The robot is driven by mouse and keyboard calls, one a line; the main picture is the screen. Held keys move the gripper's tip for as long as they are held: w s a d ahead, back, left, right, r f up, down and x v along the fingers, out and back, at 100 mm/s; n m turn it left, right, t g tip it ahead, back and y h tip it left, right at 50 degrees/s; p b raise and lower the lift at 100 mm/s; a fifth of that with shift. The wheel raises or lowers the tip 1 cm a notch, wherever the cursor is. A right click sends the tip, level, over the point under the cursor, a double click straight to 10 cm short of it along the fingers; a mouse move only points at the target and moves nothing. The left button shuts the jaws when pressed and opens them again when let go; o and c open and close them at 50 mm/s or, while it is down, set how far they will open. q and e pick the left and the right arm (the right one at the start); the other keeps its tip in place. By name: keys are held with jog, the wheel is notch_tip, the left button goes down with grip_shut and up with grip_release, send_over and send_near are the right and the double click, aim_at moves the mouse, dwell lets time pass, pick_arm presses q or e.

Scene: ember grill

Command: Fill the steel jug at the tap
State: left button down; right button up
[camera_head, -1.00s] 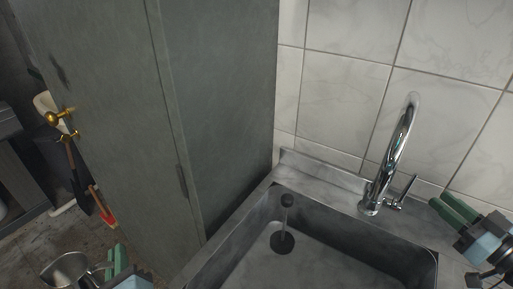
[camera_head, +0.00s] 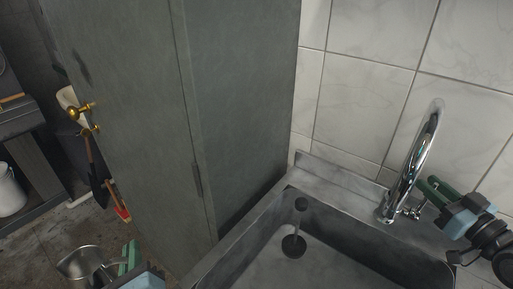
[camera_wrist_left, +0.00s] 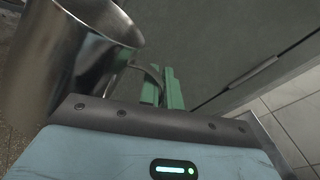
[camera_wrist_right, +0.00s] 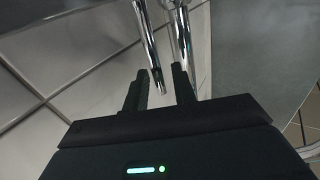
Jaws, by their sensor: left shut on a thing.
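The steel jug (camera_head: 78,263) shows at the lower left in the head view and large in the left wrist view (camera_wrist_left: 72,62). My left gripper (camera_head: 130,258) is shut on its handle (camera_wrist_left: 148,72), beside the cabinet and away from the sink. The chrome tap (camera_head: 408,170) stands at the sink's back edge, with its small lever (camera_head: 417,211) at its right. My right gripper (camera_head: 430,187) is open just right of the tap, near the lever. In the right wrist view a chrome rod (camera_wrist_right: 152,50) ends between its fingers (camera_wrist_right: 160,90); I cannot tell whether they touch.
The steel sink (camera_head: 345,238) has a dark drain (camera_head: 293,246) and looks empty. A tall grey cabinet (camera_head: 200,110) stands left of it. A white tiled wall (camera_head: 360,90) is behind. Tools (camera_head: 95,170) hang left of the cabinet, and a white bucket (camera_head: 10,190) is at the far left.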

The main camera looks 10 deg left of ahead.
grip_shut()
